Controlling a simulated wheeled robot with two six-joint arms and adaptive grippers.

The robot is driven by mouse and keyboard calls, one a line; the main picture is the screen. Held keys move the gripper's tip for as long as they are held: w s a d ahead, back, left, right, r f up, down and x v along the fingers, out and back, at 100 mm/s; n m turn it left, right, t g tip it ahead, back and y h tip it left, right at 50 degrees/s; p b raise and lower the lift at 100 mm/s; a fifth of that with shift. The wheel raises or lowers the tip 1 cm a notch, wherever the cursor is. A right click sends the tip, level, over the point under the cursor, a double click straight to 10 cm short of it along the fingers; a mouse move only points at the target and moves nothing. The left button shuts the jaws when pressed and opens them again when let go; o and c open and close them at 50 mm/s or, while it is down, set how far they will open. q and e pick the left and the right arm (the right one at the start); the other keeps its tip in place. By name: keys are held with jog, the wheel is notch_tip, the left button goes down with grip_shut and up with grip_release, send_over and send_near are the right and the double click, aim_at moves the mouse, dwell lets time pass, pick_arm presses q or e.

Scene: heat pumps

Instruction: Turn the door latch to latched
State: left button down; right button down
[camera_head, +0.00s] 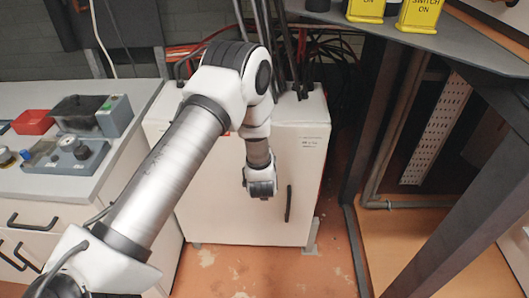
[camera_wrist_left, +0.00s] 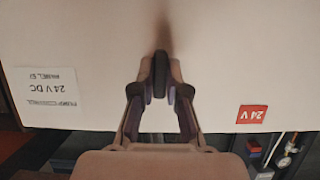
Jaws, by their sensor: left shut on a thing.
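The white cabinet door (camera_head: 230,210) stands upright in the middle of the head view. My left gripper (camera_head: 262,190) is at the door's face, just left of a dark vertical bar handle (camera_head: 288,203). In the left wrist view, my left gripper (camera_wrist_left: 161,95) is shut on a small dark piece, the door latch (camera_wrist_left: 161,68), which stands along the picture's vertical against the white door face (camera_wrist_left: 230,50). My right gripper is not in view.
A grey-topped counter (camera_head: 120,140) with a control box (camera_head: 68,153) and red tray (camera_head: 33,122) stands left. A dark steel frame (camera_head: 375,120) stands right, close to the cabinet. Cables and hoses (camera_head: 320,50) run behind the cabinet. Orange floor (camera_head: 330,255) in front is clear.

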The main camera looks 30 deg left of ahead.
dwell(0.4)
pick_arm(q)
jog(key=c, duration=1.2)
grip_release()
jog(key=v, duration=1.2)
jog(key=s+d+f+m+g+h+p, duration=0.25)
jog(key=s+f+g, duration=0.25)
jog(key=s+f, duration=0.75)
jog(key=s+d+f+m+g+h, duration=0.1)
jog(key=s+d+g, duration=0.1)
jog(key=s, duration=0.3)
jog(key=s+d+f+m+g+h, duration=0.1)
jog(key=s+g+h, duration=0.1)
jog(key=s, duration=0.3)
jog(key=s+d+f+m+g+h+p, duration=0.1)
jog(key=s+d+f+g+h, duration=0.1)
jog(key=s, duration=0.3)
jog(key=shift+s+d+g, duration=0.15)
jog(key=shift+d+g, duration=0.15)
